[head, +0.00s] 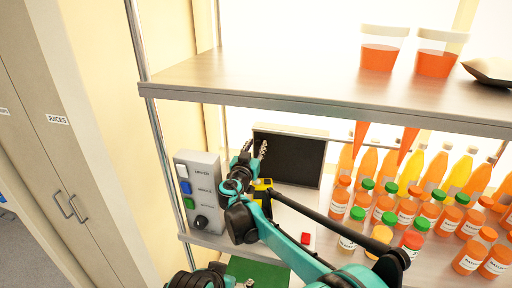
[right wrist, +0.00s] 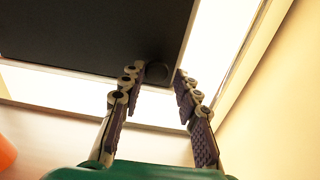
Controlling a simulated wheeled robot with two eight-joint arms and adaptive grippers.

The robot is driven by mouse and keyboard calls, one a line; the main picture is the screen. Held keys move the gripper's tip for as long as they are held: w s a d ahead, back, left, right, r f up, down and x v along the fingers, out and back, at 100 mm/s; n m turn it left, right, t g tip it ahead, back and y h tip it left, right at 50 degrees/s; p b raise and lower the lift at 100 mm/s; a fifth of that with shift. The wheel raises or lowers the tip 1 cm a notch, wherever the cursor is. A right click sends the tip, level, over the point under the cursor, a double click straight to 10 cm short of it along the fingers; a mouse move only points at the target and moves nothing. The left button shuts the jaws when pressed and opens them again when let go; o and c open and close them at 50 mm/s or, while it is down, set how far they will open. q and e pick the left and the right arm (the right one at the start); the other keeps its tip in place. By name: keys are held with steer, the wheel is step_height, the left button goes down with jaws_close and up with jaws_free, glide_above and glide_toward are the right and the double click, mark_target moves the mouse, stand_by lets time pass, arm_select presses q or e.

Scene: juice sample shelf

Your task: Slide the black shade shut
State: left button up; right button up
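The black shade (head: 298,160) is a dark flat panel in a pale frame at the back of the shelf; it also shows in the right wrist view (right wrist: 70,35). A bright strip beside and below it is uncovered in the wrist view. A round dark knob (right wrist: 157,72) sits near the shade's lower corner. My right gripper (head: 257,150) is at the shade's left edge. In the wrist view its fingers (right wrist: 156,78) are open, one on each side of the knob; I cannot tell if either touches it. My left arm shows at the bottom edge; its finger state is unclear.
A grey control box (head: 203,172) with several buttons and a knob stands left of my right gripper. Several juice bottles (head: 385,215) crowd the shelf on the right. A small red block (head: 306,238) lies in front. The upper shelf (head: 270,80) overhangs.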

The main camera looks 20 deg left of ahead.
step_height(320, 180, up, 10)
stand_by(0.6)
steer(key=shift+f, duration=0.1)
